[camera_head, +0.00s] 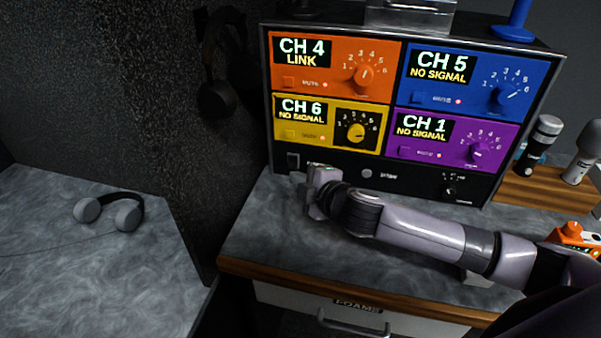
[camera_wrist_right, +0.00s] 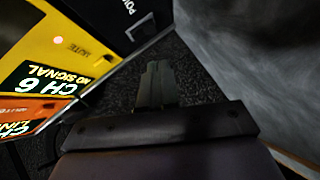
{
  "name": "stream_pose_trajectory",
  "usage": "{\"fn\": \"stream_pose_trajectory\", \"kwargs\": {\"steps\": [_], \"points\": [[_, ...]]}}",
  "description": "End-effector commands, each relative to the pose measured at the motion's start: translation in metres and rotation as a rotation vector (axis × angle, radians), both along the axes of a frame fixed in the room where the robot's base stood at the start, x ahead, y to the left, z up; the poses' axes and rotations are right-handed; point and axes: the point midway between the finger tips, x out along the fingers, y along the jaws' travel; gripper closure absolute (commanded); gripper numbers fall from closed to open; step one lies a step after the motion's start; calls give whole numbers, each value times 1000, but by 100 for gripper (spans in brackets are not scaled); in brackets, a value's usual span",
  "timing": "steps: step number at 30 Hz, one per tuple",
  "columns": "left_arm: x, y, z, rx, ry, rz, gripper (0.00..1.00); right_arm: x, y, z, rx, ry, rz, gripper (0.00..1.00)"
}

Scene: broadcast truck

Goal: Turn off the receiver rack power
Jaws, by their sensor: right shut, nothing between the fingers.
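The receiver rack (camera_head: 390,177) is a black box with four coloured channel modules, standing on the counter. Its power switch (camera_head: 293,161) is a small dark rocker at the lower left of the black bottom panel. The switch also shows in the right wrist view (camera_wrist_right: 141,27), beside a partly cut-off "PO..." label. My right gripper (camera_head: 301,179) is shut and empty, low in front of the panel's left end, just below and right of the switch. In the right wrist view its fingers (camera_wrist_right: 157,75) appear apart from the switch. The switch's position is too small to tell. My left gripper is out of view.
Headphones (camera_head: 110,211) lie on the left counter, and another dark pair (camera_head: 217,98) hangs on the wall left of the rack. Microphones (camera_head: 540,143) stand in a wooden holder at the right. An orange device (camera_head: 574,237) sits at the right edge.

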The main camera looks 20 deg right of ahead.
Motion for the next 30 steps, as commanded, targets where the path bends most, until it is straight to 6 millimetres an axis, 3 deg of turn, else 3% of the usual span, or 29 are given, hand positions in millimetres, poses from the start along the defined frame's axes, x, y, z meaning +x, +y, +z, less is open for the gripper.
{"fn": "stream_pose_trajectory", "kwargs": {"steps": [4,12,30], "points": [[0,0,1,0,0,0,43,18,4,-6,0,-1,-1,100],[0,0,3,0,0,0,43,38,-12,-19,-1,1,-2,100],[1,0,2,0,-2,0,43,45,-16,-24,-1,-2,0,100]]}}
